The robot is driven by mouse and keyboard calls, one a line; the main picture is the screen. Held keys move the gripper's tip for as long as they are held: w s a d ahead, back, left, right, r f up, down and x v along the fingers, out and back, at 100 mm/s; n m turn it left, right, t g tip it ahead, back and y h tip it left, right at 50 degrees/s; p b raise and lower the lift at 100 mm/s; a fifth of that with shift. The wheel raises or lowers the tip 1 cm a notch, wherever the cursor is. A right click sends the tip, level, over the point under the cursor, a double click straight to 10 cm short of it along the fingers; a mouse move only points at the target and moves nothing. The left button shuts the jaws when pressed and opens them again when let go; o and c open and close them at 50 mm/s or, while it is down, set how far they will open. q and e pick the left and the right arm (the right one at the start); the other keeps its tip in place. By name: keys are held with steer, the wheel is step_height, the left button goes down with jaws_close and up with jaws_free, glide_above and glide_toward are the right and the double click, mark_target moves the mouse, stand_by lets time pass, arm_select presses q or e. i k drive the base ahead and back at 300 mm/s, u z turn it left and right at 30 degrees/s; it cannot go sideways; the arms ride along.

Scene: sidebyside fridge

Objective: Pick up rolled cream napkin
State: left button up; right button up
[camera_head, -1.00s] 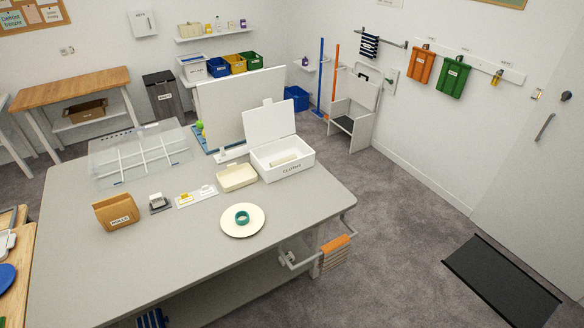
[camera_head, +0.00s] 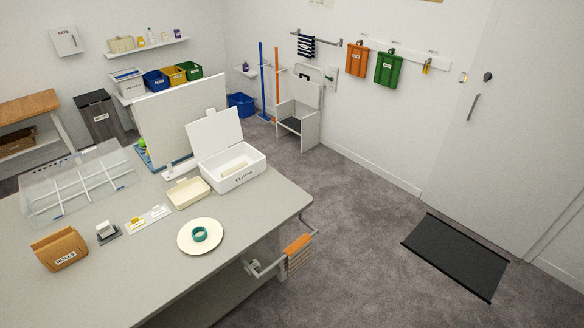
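A rolled cream napkin (camera_head: 235,168) appears to lie inside the open white box (camera_head: 246,181) with a black label, at the far right part of the grey table (camera_head: 150,285). The box's lid (camera_head: 214,133) stands up at its back. Neither of my grippers shows in the head view.
Near the box are a cream tray (camera_head: 189,193), a white plate (camera_head: 186,239) with a teal ring (camera_head: 200,233), a brown holder (camera_head: 61,250) and a clear divided case (camera_head: 75,187). A rail with an orange cloth (camera_head: 297,246) juts from the table's right end. The carpet (camera_head: 352,215) right of it is mostly open.

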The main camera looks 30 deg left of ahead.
mark_target(243, 164)
steer(key=z, duration=0.15)
steer(key=i, duration=4.35)
steer(key=u, duration=4.65)
steer(key=i, duration=0.5)
steer(key=u, duration=0.05)
